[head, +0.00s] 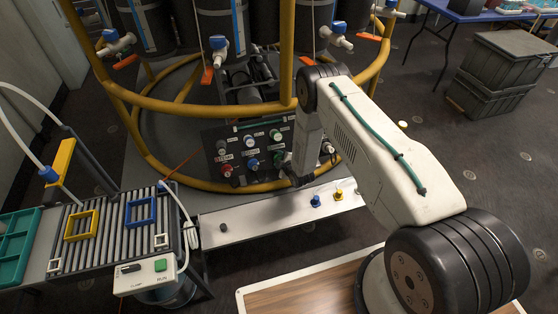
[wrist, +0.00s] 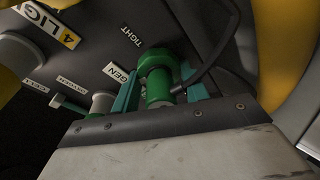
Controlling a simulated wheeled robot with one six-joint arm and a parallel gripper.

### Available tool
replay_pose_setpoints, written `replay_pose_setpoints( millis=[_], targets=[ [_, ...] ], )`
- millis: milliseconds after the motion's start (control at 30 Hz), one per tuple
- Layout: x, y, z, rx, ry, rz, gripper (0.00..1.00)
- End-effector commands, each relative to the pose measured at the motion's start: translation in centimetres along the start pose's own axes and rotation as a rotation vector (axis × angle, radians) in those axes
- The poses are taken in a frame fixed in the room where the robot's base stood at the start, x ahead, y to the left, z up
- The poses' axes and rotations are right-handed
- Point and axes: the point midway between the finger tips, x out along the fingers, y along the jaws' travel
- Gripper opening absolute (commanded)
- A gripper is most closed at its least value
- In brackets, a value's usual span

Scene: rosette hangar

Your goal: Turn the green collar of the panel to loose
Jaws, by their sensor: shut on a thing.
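The green collar (wrist: 158,75) sits on the dark panel (wrist: 95,55) in the wrist view, with a dark cable leaving its right side. My gripper (wrist: 160,92) has its teal fingers on either side of the collar and is shut on it. A TIGHT label (wrist: 132,36) is on the panel just above and left of the collar. In the head view the panel (head: 211,153) stands inside the yellow frame, and my gripper (head: 290,168) reaches its lower right part.
Yellow rails (head: 200,106) ring the panel closely. A white shelf (head: 265,220) with small blue and yellow pieces lies below it. A roller table (head: 112,225) with square frames is at left. Grey crates (head: 505,75) stand at right, with open floor before them.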

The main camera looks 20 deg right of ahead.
Motion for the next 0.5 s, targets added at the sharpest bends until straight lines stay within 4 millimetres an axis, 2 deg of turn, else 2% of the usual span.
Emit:
replay_pose_setpoints(
  millis=[233, 500],
  targets=[
    [0.02, 0.01, -0.11, -0.150, 0.002, -0.026, 0.22],
    [0.01, -0.06, -0.12, -0.232, 0.002, -0.042, 0.22]
  ],
)
